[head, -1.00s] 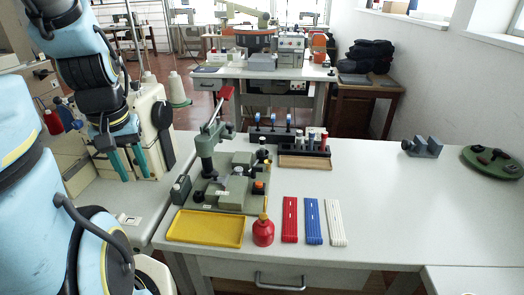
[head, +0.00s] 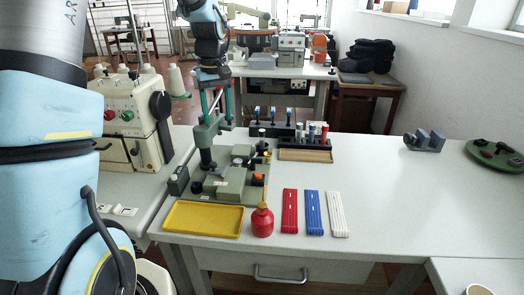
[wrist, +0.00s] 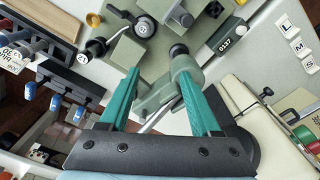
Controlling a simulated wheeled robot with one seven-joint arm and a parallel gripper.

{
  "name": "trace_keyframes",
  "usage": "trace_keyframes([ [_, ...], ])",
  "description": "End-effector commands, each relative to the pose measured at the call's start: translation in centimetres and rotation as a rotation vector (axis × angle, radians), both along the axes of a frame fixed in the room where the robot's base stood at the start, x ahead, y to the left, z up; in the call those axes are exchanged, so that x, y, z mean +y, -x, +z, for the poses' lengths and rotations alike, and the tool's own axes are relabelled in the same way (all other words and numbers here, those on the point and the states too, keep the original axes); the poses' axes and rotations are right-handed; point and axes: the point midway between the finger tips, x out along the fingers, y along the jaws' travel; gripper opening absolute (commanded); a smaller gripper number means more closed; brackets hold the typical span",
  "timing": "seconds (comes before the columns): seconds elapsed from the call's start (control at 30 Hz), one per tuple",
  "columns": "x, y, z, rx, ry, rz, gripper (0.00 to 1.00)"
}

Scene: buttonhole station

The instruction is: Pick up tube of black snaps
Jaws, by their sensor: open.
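The black rack (head: 316,149) stands at the back of the table in the head view. A few small upright tubes (head: 324,133) stand in it, with white, red and dark colours. I cannot tell which one holds black snaps. My gripper (head: 216,112) is open and empty, with its teal fingers pointing down above the green press (head: 205,135), left of the rack. In the wrist view my open fingers (wrist: 158,75) have the press arm between and beyond them. No tube is between the fingers.
Blue-handled tools (head: 272,116) stand between my gripper and the tubes. A wooden tray (head: 306,156) lies before the rack. The table's right half is mostly clear.

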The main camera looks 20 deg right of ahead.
Motion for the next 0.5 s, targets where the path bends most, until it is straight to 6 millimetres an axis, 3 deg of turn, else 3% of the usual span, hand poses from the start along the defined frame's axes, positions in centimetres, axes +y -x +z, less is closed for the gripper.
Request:
trace_keyframes([
  [0.03,-2.9,-0.7,-0.8,0.008,0.000,0.011,0.64],
  [0.1,-6.2,-1.2,-1.1,0.017,-0.001,0.038,0.64],
  [0.23,-11.3,-1.5,-1.5,0.033,-0.005,0.090,0.64],
  [0.33,-13.6,-1.5,-1.6,0.042,-0.008,0.121,0.64],
  [0.5,-14.7,-1.4,-2.5,0.046,-0.011,0.138,0.64],
])
